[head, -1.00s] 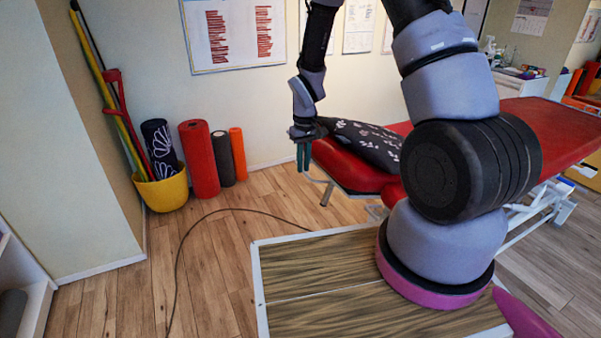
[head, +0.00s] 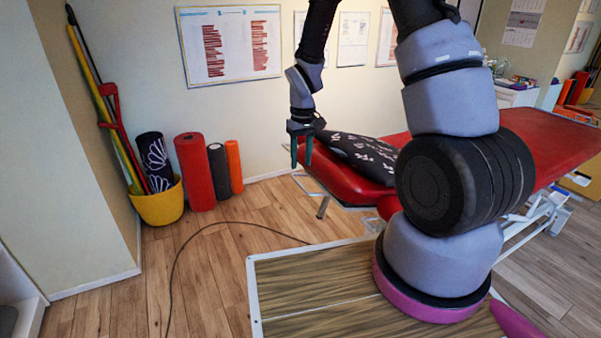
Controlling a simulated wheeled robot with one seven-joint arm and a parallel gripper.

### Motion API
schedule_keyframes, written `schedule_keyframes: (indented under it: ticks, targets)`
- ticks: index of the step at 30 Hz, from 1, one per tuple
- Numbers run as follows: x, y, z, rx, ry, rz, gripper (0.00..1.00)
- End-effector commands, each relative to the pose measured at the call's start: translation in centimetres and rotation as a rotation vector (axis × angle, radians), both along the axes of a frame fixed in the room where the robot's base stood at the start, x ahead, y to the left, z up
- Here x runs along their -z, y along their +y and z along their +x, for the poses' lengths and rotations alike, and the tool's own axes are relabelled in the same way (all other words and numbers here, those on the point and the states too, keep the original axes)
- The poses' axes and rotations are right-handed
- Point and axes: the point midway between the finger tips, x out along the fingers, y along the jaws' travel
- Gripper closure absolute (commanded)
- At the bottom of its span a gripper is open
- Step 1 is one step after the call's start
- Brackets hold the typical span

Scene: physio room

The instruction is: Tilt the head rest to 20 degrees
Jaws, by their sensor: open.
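The red head rest (head: 342,184) is the near left end section of the red treatment table (head: 540,142). A black pillow with a pale leaf pattern (head: 366,155) lies on it. My gripper (head: 301,152) points down at the left end of the head rest, with its two fingers apart and nothing seen between them. I cannot tell whether the fingers touch the edge of the head rest. My arm hides part of the table's near side, and the tilt angle of the head rest cannot be read.
A yellow bucket (head: 158,205) with poles and a patterned roll stands by the wall. Red (head: 195,172), dark and orange rolls stand beside it. A cable (head: 205,222) crosses the wooden floor. The floor left of the table is open.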

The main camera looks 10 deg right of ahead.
Motion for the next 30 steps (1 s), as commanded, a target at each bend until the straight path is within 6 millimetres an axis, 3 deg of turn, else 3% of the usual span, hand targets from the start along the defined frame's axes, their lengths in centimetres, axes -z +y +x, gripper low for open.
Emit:
schedule_keyframes:
  ticks: [3,9,23,26,30]
  targets:
    - [-2.3,-0.1,0.1,0.002,-0.004,0.001,0.57]
    - [-4.4,-0.2,0.1,0.000,-0.001,-0.001,0.57]
    - [-5.6,-0.4,0.0,0.011,-0.012,0.002,0.57]
    - [-8.2,-0.9,-0.3,0.046,-0.046,0.011,0.57]
    - [-14.1,-2.2,-1.7,0.133,-0.125,0.037,0.57]
